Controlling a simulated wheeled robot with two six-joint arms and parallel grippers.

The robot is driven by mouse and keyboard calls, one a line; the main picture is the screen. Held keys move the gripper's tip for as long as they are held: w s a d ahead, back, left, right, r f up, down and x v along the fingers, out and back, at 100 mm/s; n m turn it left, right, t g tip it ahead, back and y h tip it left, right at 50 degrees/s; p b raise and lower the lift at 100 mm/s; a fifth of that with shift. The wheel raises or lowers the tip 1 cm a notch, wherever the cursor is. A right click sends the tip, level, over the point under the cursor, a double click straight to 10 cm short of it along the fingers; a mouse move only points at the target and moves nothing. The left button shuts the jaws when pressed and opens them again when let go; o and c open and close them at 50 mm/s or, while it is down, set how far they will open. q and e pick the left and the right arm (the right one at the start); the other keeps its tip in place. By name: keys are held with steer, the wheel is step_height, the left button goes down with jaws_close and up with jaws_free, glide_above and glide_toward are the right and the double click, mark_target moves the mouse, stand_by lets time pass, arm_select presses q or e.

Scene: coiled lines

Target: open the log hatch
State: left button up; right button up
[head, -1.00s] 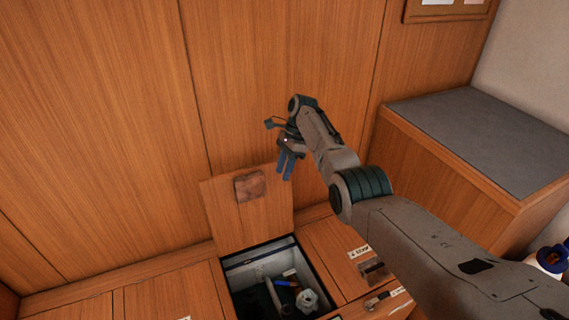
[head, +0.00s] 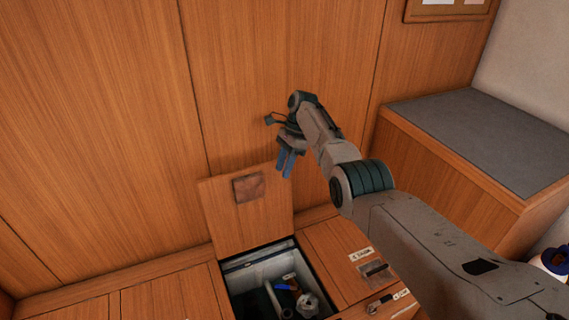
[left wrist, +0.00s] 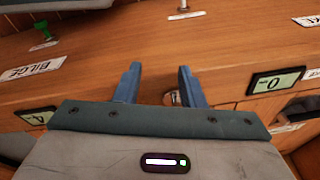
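A wooden hatch lid (head: 232,217) stands upright against the panelled wall, with a dark brown patch on its face. Below it is an open square compartment (head: 240,263) with several loose items inside. I see no readable name on this lid, so I cannot tell from lettering that it is the log hatch. My right gripper (head: 287,163) is by the lid's upper right corner, blue fingers pointing down with a narrow gap between them, holding nothing visible. My left gripper (left wrist: 157,80) is open and empty above a wooden surface; it is out of the head view.
A closed wooden lid (head: 338,262) with a label and dark pull lies right of the opening. A grey-topped cabinet (head: 475,135) stands at the right. In the left wrist view, a BILGE label (left wrist: 32,69), a green knob (left wrist: 43,30) and a small display (left wrist: 275,82) surround the gripper.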

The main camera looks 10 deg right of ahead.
arm_select(q)
step_height(320, 180, up, 12)
steer(key=w+d+b, duration=0.1)
steer(key=b, duration=0.2)
steer(key=shift+w+d+f+t, duration=0.15)
steer(key=shift+w+f+t, duration=0.1)
steer(key=shift+w+t, duration=0.15)
stand_by(0.6)
steer(key=shift+r+p, duration=0.3)
